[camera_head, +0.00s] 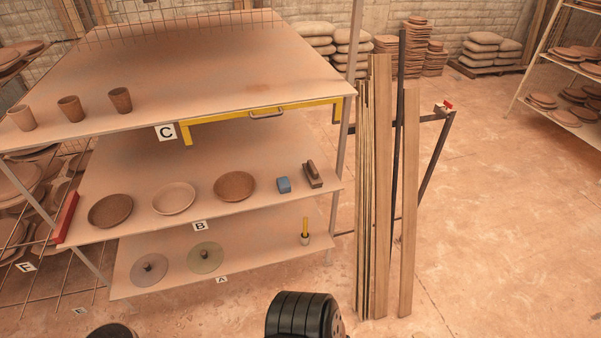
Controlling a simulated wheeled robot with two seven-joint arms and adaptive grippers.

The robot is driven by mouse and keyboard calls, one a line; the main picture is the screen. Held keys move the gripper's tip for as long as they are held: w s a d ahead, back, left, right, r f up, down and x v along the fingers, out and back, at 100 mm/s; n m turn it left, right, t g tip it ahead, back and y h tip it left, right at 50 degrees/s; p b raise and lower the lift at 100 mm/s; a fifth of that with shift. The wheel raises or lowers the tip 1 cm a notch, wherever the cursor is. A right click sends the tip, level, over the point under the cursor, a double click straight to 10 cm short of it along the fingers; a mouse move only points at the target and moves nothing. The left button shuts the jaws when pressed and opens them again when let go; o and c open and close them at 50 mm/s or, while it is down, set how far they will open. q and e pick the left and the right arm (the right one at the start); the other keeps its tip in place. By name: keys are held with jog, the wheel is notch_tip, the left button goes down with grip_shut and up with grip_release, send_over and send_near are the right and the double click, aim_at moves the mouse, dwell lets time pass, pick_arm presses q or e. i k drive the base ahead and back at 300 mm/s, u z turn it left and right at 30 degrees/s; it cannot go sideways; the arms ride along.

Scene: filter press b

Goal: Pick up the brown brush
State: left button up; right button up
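A small dark brown block with a raised handle-like top, which looks like the brown brush (313,175), lies on the middle shelf (140,180) marked B, near its right end. Neither gripper shows in the head view. Only black rounded parts of my own arms appear at the bottom edge, well in front of the shelves and apart from the brush.
Bowls (235,186) stand left of the blue block. The top shelf (200,60) overhangs with a yellow frame (262,111) at its front edge. Wooden planks (380,190) stand upright right of the rack. A yellow-handled item (305,230) stands on the bottom shelf. Floor at right is clear.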

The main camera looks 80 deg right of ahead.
aim_at(314, 180)
jog(key=z, duration=0.45)
jog(key=i, duration=1.15)
jog(key=z, duration=0.8)
